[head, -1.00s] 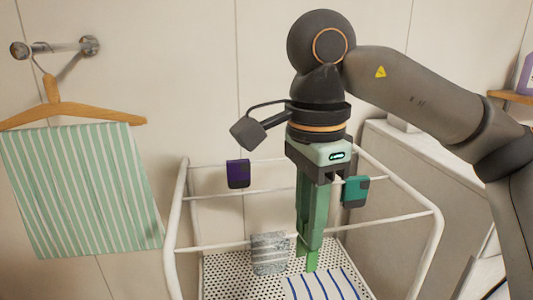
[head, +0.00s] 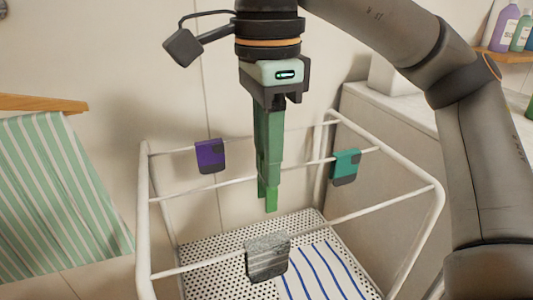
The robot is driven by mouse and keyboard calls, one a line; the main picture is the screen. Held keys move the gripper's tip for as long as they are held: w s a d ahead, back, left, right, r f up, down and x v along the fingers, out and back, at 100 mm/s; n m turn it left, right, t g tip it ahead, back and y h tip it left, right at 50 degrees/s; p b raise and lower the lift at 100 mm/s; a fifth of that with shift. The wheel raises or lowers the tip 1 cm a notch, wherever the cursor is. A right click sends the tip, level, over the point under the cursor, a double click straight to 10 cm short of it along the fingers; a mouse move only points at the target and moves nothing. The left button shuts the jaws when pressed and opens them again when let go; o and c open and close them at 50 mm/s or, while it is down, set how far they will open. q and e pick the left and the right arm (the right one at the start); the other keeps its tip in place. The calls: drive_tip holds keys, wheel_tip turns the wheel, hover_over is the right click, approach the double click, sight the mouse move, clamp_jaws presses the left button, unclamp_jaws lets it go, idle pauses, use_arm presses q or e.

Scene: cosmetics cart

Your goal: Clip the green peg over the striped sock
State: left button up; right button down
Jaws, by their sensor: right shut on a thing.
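A grey piece with fine light streaks (head: 267,258), which seems to be the striped sock, hangs folded over the front rail of a white wire rack (head: 205,262). My right gripper (head: 268,190) points straight down above the rack. It is shut on a slim bright green piece, apparently the green peg (head: 271,201), at its fingertips. In the picture the peg's lower end is just above the grey sock and apart from it; how far behind the rail it is I cannot tell. My left gripper is out of view.
A purple piece (head: 210,156) hangs on the back left rail and a teal one (head: 345,166) on the right. A blue-striped white cloth (head: 318,272) lies on the perforated tray (head: 210,250). A green-striped towel (head: 50,195) hangs left; bottles (head: 503,28) stand top right.

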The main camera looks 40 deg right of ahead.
drive_tip(key=shift+f+b, duration=3.7)
drive_tip(key=shift+f, duration=1.55)
drive_tip(key=c, duration=0.6)
unclamp_jaws()
wheel_tip(320, 180, up, 12)
drive_tip(key=p, duration=0.5)
drive_tip(key=shift+r+p, duration=0.25)
drive_tip(key=shift+p, duration=0.1)
